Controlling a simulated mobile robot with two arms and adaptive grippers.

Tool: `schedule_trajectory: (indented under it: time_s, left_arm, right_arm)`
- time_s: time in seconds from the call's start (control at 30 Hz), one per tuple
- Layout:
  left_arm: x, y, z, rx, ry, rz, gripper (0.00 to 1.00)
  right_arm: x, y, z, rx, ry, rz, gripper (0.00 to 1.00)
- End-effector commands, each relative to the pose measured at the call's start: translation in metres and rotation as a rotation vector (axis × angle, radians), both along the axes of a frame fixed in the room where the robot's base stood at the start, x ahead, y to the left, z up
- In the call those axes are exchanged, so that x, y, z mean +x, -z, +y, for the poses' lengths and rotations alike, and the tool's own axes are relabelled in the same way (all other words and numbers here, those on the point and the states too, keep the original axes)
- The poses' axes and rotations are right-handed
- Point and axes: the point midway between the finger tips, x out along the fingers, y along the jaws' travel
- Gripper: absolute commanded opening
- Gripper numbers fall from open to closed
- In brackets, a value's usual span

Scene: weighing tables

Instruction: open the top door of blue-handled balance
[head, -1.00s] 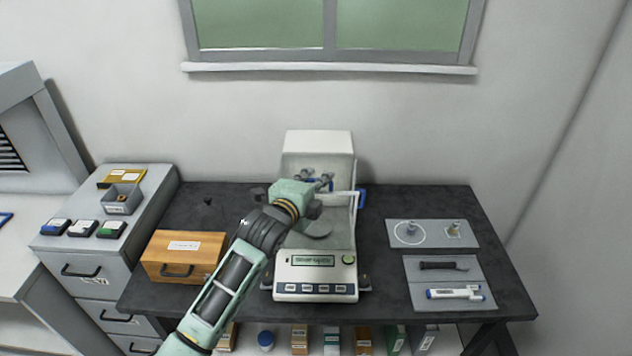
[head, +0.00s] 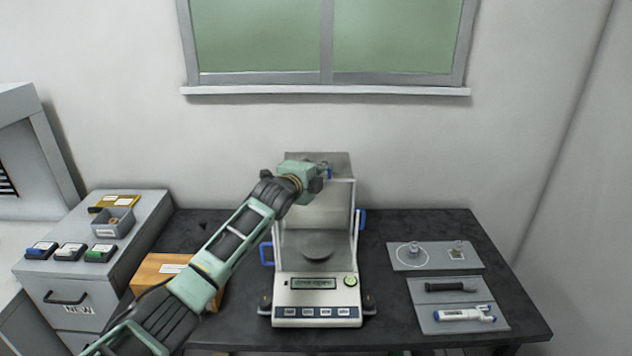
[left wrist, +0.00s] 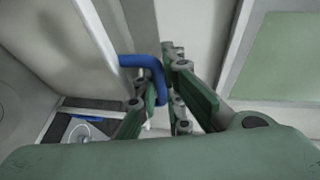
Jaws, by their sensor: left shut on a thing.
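The blue-handled balance (head: 316,312) stands on the dark table, with a lit display, a round pan (head: 317,254) inside and blue side handles (head: 361,219). Its top door (head: 300,158) looks slid back over the rear housing, leaving the front of the top open. My left gripper (head: 324,175) is at the balance's top rear, shut on the blue top-door handle (head: 330,173). In the left wrist view the blue handle (left wrist: 145,65) runs between the fingers (left wrist: 167,100), which partly hide it. My right gripper is not in view.
A wooden box (head: 150,270) stands left of the balance, partly behind my left arm. Grey trays (head: 400,264) with small weights and tools lie to the right. A drawer cabinet (head: 130,245) stands at the left. The wall and window sill (head: 330,91) are behind.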

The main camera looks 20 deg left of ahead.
Motion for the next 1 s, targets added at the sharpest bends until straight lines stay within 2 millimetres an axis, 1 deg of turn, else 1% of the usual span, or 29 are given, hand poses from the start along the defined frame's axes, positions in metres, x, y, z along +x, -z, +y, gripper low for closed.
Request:
schedule_trajectory:
  time_s: [0.03, 0.1, 0.17, 0.27, 0.3, 0.37, 0.43, 0.5, 0.57, 0.67, 0.77, 0.87, 1.0]
  left_arm:
    - [-0.001, 0.009, -0.001, 0.005, 0.000, 0.015, 0.00]
    - [-0.001, 0.009, -0.001, 0.004, 0.000, 0.017, 0.00]
    - [-0.001, 0.010, -0.001, 0.004, 0.000, 0.018, 0.00]
    - [-0.001, 0.010, -0.001, 0.004, -0.001, 0.018, 0.00]
    - [-0.001, 0.010, -0.001, 0.005, 0.000, 0.018, 0.11]
    - [-0.001, 0.009, 0.000, 0.004, -0.001, 0.017, 0.16]
    - [-0.001, 0.008, 0.000, 0.003, -0.001, 0.015, 0.16]
    - [-0.001, 0.008, 0.000, 0.003, 0.000, 0.014, 0.16]
    - [-0.001, 0.007, 0.000, 0.002, 0.000, 0.013, 0.16]
    - [-0.001, 0.007, 0.000, 0.002, 0.000, 0.012, 0.16]
    - [-0.005, 0.006, 0.001, 0.000, -0.001, 0.011, 0.16]
    - [-0.012, 0.005, 0.001, 0.000, 0.000, 0.011, 0.16]
    - [-0.030, 0.001, 0.004, 0.002, 0.001, 0.010, 0.16]
  right_arm:
    - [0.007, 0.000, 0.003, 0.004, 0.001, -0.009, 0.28]
    - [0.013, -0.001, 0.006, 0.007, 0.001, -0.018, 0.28]
    - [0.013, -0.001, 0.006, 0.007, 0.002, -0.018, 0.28]
    - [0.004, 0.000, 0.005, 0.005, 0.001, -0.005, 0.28]
    - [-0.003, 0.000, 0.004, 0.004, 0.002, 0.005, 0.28]
    - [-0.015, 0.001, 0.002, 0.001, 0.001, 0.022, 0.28]
    - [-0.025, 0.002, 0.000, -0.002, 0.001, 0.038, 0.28]
    - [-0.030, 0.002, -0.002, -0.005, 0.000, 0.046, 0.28]
    - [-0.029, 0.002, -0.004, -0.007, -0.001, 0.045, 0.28]
    - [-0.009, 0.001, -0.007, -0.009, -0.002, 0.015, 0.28]
    - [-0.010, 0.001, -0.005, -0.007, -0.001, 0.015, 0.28]
    - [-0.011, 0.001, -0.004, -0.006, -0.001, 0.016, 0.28]
    - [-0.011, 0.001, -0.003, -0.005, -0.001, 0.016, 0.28]
